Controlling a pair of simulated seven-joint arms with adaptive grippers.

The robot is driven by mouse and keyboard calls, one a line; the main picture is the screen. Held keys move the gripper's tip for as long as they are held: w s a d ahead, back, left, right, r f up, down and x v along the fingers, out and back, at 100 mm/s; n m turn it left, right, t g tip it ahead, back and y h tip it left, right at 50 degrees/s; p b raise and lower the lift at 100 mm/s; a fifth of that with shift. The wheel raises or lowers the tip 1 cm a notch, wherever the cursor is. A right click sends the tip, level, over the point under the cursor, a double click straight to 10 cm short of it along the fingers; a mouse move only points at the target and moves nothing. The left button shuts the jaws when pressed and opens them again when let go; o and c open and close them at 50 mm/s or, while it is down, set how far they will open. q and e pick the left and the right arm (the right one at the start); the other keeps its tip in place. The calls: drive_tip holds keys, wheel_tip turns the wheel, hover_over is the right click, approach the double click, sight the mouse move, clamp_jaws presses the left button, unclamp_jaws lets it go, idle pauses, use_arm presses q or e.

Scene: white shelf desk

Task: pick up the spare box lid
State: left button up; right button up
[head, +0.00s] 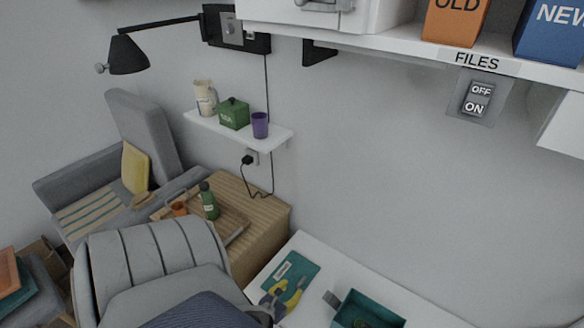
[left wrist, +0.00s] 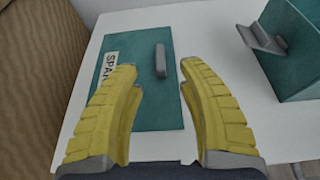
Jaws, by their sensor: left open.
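The spare box lid (head: 294,266) is a flat teal panel lying on the white desk in the head view. In the left wrist view the lid (left wrist: 140,82) shows a white label, partly hidden by a finger, and a grey bar handle (left wrist: 160,61). My left gripper (head: 286,292), with yellow fingers, is at the lid's near side in the head view. In the left wrist view the open left gripper (left wrist: 163,75) has one finger on each side of the handle's line, with the handle just beyond the tips. It holds nothing. My right gripper is not seen.
A teal open box (head: 372,307) stands right of the lid, with a grey bracket (left wrist: 262,36) on its side. A wooden cabinet (head: 262,225) borders the desk on the left. Bare white desk (head: 330,265) lies between lid and wall.

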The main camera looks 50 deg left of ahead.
sight(301, 282)
use_arm(q)
drive_tip(key=shift+f+x, duration=0.2)
drive_tip(key=shift+x, duration=1.75)
drive_tip(key=shift+f+x, duration=0.15)
drive_tip(key=shift+x, duration=1.75)
drive_tip(key=shift+s+d, duration=0.1)
clamp_jaws()
